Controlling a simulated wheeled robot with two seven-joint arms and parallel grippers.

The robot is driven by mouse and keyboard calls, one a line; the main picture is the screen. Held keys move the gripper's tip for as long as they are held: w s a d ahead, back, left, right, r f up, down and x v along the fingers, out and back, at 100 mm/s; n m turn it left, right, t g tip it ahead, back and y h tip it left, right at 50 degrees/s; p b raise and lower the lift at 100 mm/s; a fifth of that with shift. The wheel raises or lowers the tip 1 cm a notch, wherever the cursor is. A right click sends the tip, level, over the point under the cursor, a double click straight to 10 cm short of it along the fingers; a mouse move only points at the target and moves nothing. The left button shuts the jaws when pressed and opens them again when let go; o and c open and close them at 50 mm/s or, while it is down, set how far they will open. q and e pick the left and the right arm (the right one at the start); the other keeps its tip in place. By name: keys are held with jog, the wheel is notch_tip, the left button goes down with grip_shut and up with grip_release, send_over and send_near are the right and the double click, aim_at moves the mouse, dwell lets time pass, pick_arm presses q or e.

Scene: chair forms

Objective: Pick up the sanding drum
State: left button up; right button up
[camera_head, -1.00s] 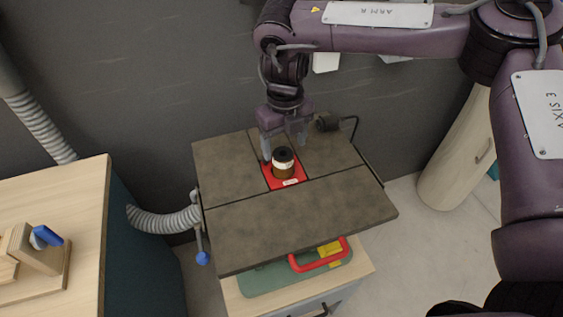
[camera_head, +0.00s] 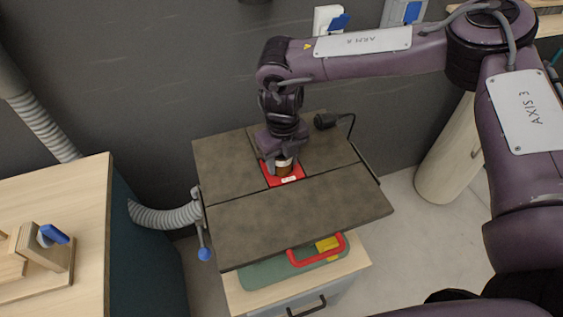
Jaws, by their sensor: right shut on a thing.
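The sanding drum (camera_head: 285,171) is a small brown cylinder with a pale band near its top. It stands upright on a red plate (camera_head: 291,181) set into the dark machine table (camera_head: 300,219). My right gripper (camera_head: 284,162) reaches down from above and is shut on the drum, with its fingers on either side. The gripper hides the drum's top. I cannot tell any gap between the drum and the plate. My left gripper is not in view.
A wooden bench (camera_head: 60,200) with a wooden jig (camera_head: 45,252) stands at left. A grey hose (camera_head: 165,214) runs to the table's left side. A black motor (camera_head: 325,121) sits at the back. A green case (camera_head: 290,268) with a red handle lies below the table.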

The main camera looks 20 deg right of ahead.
jog(key=shift+c, duration=1)
jog(key=shift+r, duration=0.1)
